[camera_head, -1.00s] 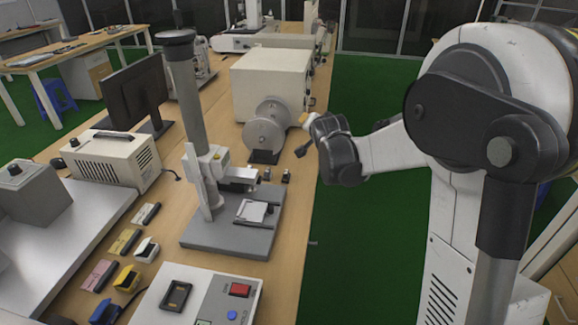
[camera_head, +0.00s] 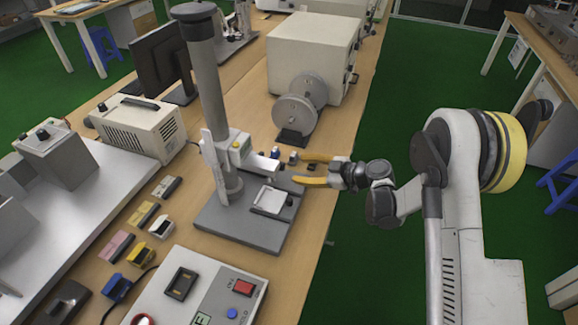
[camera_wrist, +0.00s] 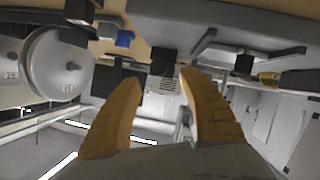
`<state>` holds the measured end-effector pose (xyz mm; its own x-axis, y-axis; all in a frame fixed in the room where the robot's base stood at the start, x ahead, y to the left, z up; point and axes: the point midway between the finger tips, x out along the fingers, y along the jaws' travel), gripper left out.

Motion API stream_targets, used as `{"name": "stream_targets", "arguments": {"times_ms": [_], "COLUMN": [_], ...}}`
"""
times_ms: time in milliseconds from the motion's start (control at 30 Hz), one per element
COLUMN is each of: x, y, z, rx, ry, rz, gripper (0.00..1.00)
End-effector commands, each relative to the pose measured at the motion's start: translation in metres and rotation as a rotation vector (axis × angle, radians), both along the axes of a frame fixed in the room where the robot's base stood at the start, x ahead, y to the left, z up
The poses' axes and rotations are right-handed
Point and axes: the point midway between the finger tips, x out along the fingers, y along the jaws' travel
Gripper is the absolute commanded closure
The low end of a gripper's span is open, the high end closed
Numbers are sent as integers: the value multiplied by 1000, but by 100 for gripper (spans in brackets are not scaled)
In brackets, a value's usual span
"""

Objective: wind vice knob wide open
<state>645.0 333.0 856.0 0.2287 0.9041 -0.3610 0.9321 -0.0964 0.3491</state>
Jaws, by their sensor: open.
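The small vice (camera_head: 268,201) sits on the grey base plate (camera_head: 225,222) of the column stand, with a pale flat top. A dark part at its right end looks like its knob (camera_head: 290,201). My gripper (camera_head: 302,169) is open and empty, its two yellow fingers pointing left over the table's right edge. It is above and behind the vice in the head view, apart from the knob. In the wrist view the fingers of my gripper (camera_wrist: 158,82) stand apart with nothing held between them. I cannot surely tell the knob in the wrist view.
The stand's column (camera_head: 207,80) rises left of the vice. A wheeled grey reel (camera_head: 294,112) and a white box (camera_head: 312,50) stand behind. Small blocks lie near the fingertips. A control box (camera_head: 195,290) is in front.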

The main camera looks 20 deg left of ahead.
Motion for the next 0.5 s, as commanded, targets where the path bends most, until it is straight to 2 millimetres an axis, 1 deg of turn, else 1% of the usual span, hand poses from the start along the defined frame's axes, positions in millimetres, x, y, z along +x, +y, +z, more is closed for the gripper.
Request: {"name": "stream_targets", "arguments": {"times_ms": [33,233,400,500], "x": [2,12,17,18], "y": [11,46,64,68], "z": [-7,-20,-26,-27], "rx": [0,2,2,2], "ry": [-1,-1,-2,-2], "rz": [3,1,-1,-2], "gripper": [50,50,50,50]}}
